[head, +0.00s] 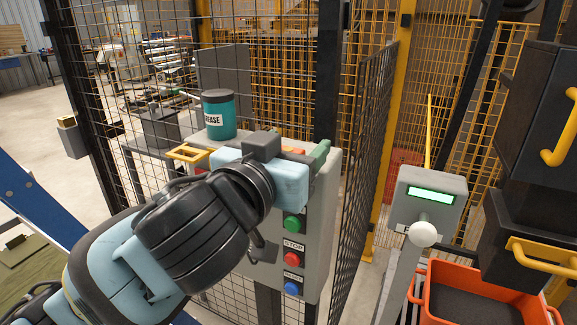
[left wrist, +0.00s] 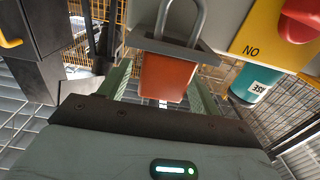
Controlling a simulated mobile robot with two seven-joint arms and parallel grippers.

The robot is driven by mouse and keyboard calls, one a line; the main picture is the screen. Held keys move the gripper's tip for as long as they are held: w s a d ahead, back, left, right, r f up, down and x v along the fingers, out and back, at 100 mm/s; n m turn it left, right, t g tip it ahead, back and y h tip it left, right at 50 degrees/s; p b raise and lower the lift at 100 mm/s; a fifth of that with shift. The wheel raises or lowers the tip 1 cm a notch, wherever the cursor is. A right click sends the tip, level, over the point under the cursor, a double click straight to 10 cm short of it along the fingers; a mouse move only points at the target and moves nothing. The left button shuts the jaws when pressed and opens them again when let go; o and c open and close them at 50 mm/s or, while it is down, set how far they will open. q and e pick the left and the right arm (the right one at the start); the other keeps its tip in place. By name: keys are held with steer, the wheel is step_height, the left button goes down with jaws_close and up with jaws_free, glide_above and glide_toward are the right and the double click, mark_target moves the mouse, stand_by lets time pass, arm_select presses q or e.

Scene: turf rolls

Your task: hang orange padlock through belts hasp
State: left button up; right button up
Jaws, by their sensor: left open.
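The orange padlock (left wrist: 168,77) shows in the left wrist view, its body between the two green fingers of my left gripper (left wrist: 160,88). Its grey shackle (left wrist: 182,18) rises at a dark grey bracket, seemingly the hasp (left wrist: 150,44). The shackle looks to pass through the bracket, but the exact threading is hard to tell. My left gripper is open, with a finger on each side of the padlock. In the head view my left gripper (head: 302,156) is at the top of the grey control box (head: 318,215), and its wrist hides most of the hasp area. My right gripper is not in view.
A teal grease can (head: 219,115) stands on the box top, beside a yellow handle (head: 188,153). Green, red and blue buttons line the box front. Wire mesh fencing (head: 368,150) surrounds it. An orange crate (head: 425,300) stands lower right. A yellow panel (left wrist: 257,38) with a red knob is close by.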

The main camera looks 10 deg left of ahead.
arm_select(q)
steer(key=shift+w+d, duration=0.15)
steer(key=shift+w, duration=0.15)
